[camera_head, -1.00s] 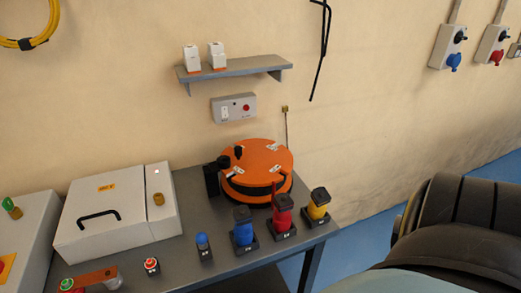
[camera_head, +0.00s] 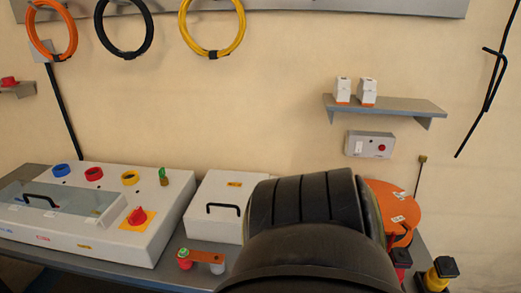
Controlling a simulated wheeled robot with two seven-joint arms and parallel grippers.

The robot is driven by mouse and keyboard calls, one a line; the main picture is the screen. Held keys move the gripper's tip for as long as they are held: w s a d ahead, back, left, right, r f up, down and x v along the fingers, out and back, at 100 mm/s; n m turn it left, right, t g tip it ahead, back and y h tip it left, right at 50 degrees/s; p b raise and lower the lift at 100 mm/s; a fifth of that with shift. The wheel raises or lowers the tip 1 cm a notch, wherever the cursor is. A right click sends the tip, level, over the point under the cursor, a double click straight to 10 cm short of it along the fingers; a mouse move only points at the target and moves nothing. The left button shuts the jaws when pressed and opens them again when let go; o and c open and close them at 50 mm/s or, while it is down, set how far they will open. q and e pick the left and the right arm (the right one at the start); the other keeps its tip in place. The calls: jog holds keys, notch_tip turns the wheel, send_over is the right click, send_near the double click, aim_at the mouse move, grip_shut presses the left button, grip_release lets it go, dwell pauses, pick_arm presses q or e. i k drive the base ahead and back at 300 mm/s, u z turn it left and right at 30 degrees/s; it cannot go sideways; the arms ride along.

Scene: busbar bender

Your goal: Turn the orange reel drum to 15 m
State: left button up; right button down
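The orange reel drum (camera_head: 395,205) stands on the grey bench at the right, beside the white box with a black handle (camera_head: 216,210). Its left part is hidden behind my dark arm, which fills the lower middle of the view. White labels show on its top, but their text is too small to read. Neither gripper shows in the head view.
A white machine (camera_head: 130,220) with coloured rings and a red knob stands on the bench at left. A grey shelf (camera_head: 385,107) and a grey switch box (camera_head: 369,145) are on the wall above the drum. Yellow (camera_head: 437,275) and red (camera_head: 401,262) connectors stand front right.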

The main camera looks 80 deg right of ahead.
aim_at(402, 215)
jog(key=u, duration=0.2)
jog(key=k, duration=1.6)
jog(key=z, duration=0.55)
